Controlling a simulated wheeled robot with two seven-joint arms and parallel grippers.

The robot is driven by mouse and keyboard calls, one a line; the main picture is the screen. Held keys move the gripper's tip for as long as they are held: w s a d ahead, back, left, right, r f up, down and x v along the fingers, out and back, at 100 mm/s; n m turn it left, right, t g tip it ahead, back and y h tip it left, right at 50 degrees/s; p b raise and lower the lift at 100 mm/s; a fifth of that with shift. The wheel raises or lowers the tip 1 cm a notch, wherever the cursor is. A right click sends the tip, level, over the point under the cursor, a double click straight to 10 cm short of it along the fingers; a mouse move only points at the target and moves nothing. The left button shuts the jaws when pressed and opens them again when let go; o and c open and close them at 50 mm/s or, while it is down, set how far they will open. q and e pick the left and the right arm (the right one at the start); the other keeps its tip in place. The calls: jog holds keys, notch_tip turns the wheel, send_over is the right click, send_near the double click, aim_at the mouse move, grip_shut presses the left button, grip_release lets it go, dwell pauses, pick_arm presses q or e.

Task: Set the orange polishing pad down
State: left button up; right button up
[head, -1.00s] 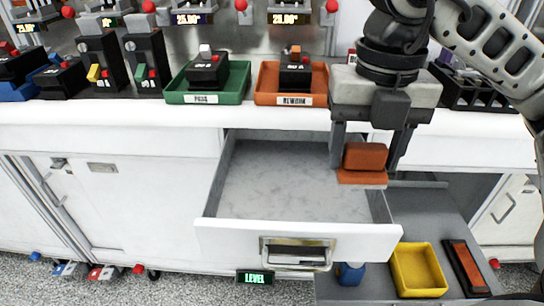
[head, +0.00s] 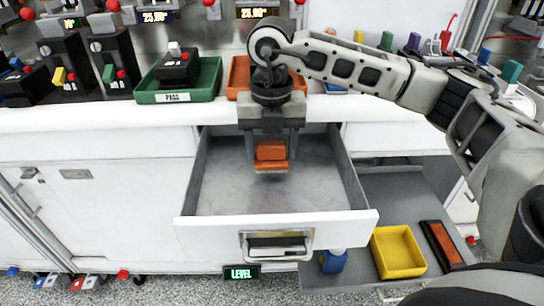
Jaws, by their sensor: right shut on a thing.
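The orange polishing pad (head: 271,153) is a small orange block with a wider orange base. My right gripper (head: 272,150) is shut on it and holds it upright over the open drawer (head: 330,190). The drawer is grey inside and looks empty apart from the pad above it. A shadow shows under the pad, and I cannot tell how far it is above the drawer floor. My left gripper is not in view.
A green tray (head: 208,93) marked PASS and a partly hidden orange tray (head: 238,80) stand on the counter (head: 120,117).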

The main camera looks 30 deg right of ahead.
aim_at(272, 158)
jog(key=shift+s+f, duration=0.1)
jog(key=shift+f, duration=1.25)
jog(key=shift+f, duration=0.1)
jog(key=shift+f, duration=0.15)
jog(key=o, duration=0.9)
jog(key=shift+o, duration=0.2)
notch_tip(272, 158, up, 13)
jog(key=shift+f+p, duration=0.2)
jog(key=shift+p, duration=0.1)
